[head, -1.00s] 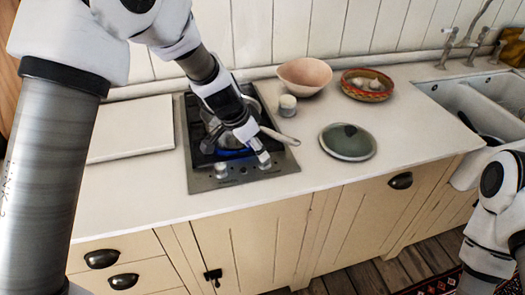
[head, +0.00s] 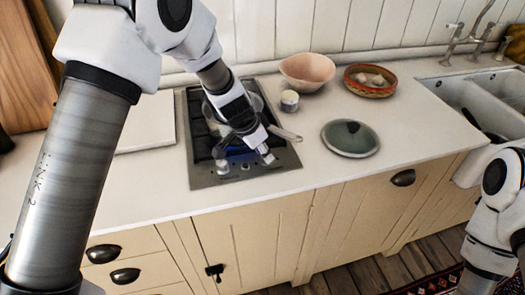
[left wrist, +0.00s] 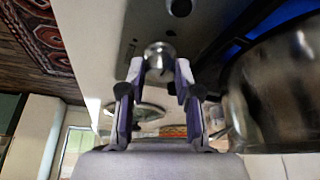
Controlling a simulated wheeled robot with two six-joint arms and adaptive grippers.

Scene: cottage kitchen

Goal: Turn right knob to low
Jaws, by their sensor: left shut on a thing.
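The stove (head: 205,180) is a dark hob with a steel front panel in the counter. The right knob (left wrist: 158,55) is a round metal knob, between my left gripper's fingertips in the left wrist view. My left gripper (head: 264,157) reaches down to the panel's right part and is shut on that knob; its fingers hide most of it in the head view. The left knob (head: 222,166) stands free on the panel. A steel pan (left wrist: 285,85) sits on the hob, partly hidden by my arm in the head view. Blue flame (left wrist: 232,48) shows under it. My right gripper is out of view.
The pan's handle (head: 285,134) points right, close to my left gripper. A green lid (head: 350,138), a small jar (head: 289,101), a pink bowl (head: 306,72) and a patterned bowl (head: 370,82) stand to the right. The front counter edge is clear.

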